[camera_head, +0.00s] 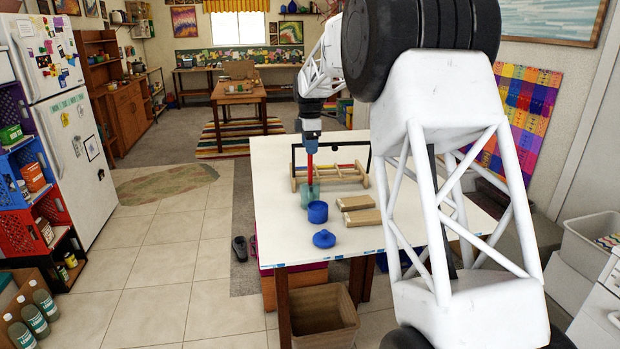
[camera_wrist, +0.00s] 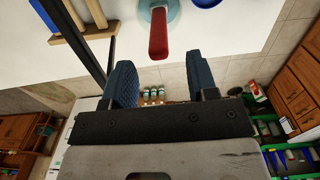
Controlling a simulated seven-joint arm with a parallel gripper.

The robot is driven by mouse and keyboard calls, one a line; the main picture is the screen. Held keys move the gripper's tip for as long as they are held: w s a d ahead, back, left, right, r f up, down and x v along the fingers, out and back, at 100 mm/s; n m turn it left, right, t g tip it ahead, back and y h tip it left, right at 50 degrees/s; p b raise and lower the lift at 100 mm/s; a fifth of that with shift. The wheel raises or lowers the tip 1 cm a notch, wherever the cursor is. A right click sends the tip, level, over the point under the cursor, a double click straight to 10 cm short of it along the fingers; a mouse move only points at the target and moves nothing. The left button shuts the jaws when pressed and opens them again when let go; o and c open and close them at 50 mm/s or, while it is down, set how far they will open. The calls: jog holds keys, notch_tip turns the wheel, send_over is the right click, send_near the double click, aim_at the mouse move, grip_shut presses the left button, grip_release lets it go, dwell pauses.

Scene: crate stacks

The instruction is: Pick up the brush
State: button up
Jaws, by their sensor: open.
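The brush shows as a red handle (camera_head: 309,167) standing upright in a teal cup (camera_head: 309,191) on the white table; its lower end is hidden in the cup. My gripper (camera_head: 311,141) is open, pointing down above the cup, with its fingers near the top of the handle. In the wrist view, the red handle (camera_wrist: 158,36) lies ahead of my two blue fingers (camera_wrist: 163,75), roughly lined up with the gap but not visibly between them. The teal cup also shows there (camera_wrist: 164,8), at the top edge.
A blue jar (camera_head: 318,213) and a blue lid (camera_head: 324,239) stand in front of the cup. Two wooden blocks (camera_head: 358,218) lie to the right. A wooden rack with a dark frame (camera_head: 331,178) stands just behind. The white tabletop (camera_head: 279,222) is clear at the left.

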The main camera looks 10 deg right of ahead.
jog(key=shift+f, duration=0.5)
send_over(310, 184)
jog(key=w, duration=0.1)
jog(key=shift+f, duration=2.6)
grip_shut()
jog(key=shift+r, duration=0.1)
jog(key=shift+r, duration=4.9)
